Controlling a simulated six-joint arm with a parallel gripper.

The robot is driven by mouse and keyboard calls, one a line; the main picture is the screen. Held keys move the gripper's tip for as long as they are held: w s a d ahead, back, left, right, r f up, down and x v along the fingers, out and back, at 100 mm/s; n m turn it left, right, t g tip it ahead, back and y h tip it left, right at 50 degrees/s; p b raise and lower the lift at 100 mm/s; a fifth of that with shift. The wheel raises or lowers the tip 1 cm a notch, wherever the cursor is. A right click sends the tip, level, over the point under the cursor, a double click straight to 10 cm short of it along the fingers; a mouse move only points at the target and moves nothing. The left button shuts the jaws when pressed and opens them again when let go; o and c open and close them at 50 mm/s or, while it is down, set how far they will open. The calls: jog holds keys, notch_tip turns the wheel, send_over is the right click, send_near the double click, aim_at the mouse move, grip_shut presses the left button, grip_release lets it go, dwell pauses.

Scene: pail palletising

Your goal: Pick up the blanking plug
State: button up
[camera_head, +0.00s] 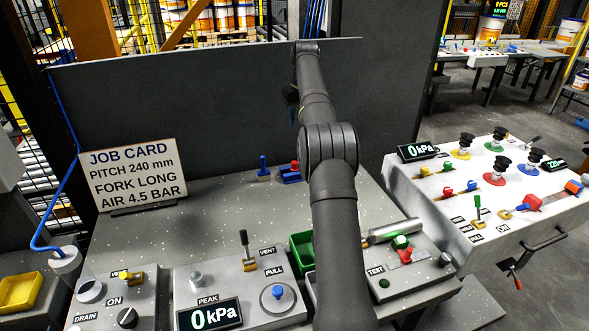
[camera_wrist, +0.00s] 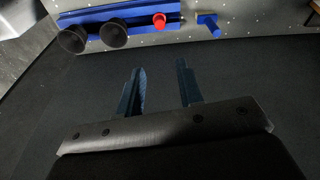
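A red round-ended piece (camera_wrist: 159,21), which looks like the blanking plug, sits in a blue rack (camera_wrist: 140,12) at the top of the wrist view. In the head view the red piece (camera_head: 295,165) stands on the blue rack (camera_head: 289,176) at the back of the bench, just left of my arm. My gripper (camera_wrist: 160,68) is open, its two dark fingers apart with nothing between them. It is short of the rack and not touching the red piece. My gripper cannot be made out clearly in the head view.
Two black suction cups (camera_wrist: 114,34) are on the rack left of the red piece. A blue T-shaped piece (camera_wrist: 208,22) is to its right. A dark panel (camera_head: 200,105) stands behind the bench. A job card (camera_head: 132,175) and a green bin (camera_head: 302,251) stand on the bench.

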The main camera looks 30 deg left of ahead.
aim_at(294, 162)
jog(key=f, duration=0.6)
jog(key=w+a+f, duration=0.1)
jog(key=f, duration=0.6)
jog(key=a+f, duration=0.1)
jog(key=f, duration=0.6)
jog(key=shift+w+a+f, duration=0.15)
jog(key=shift+w+a, duration=0.1)
jog(key=shift+w, duration=0.15)
jog(key=c, duration=0.6)
